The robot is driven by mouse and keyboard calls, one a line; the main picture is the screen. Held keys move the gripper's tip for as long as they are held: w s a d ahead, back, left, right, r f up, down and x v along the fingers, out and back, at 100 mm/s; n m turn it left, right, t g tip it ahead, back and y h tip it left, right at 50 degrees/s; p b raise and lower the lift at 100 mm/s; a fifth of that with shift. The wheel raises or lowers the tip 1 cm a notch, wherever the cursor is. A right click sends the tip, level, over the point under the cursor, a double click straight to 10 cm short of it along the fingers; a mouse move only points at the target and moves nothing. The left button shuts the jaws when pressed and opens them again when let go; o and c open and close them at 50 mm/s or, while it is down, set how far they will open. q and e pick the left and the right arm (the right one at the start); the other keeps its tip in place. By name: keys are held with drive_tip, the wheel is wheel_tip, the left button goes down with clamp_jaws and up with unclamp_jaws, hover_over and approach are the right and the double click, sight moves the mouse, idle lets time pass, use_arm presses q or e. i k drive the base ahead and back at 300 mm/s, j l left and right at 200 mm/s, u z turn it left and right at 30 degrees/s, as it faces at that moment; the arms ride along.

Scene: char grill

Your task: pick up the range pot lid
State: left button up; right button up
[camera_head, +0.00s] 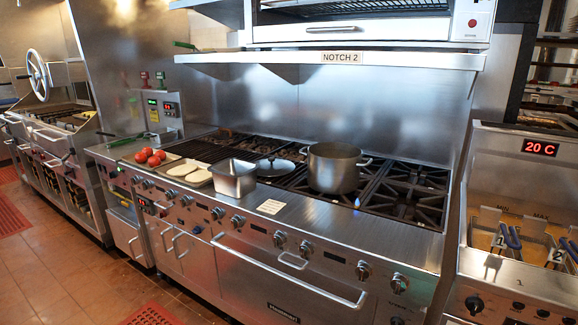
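The range pot lid (275,167) is a dark, round, flat lid with a small knob on top. It lies on the range's burner grates, just left of the pot. The large steel pot (334,168) stands on the range with its top open and a handle on each side. A square steel pan (234,178) sits in front and to the left of the lid. Neither of my grippers is in view.
Trays with tomatoes (150,157) and pale flat pieces (182,170) lie left of the pan. A blue flame (357,202) shows beside the pot. A steel shelf (330,59) overhangs the range. A fryer (520,220) stands at the right.

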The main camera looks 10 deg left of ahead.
sight(271, 167)
drive_tip(key=i+j+z, duration=0.15)
drive_tip(key=j+z, duration=0.9)
drive_tip(key=j, duration=0.15)
drive_tip(key=i+j, duration=0.05)
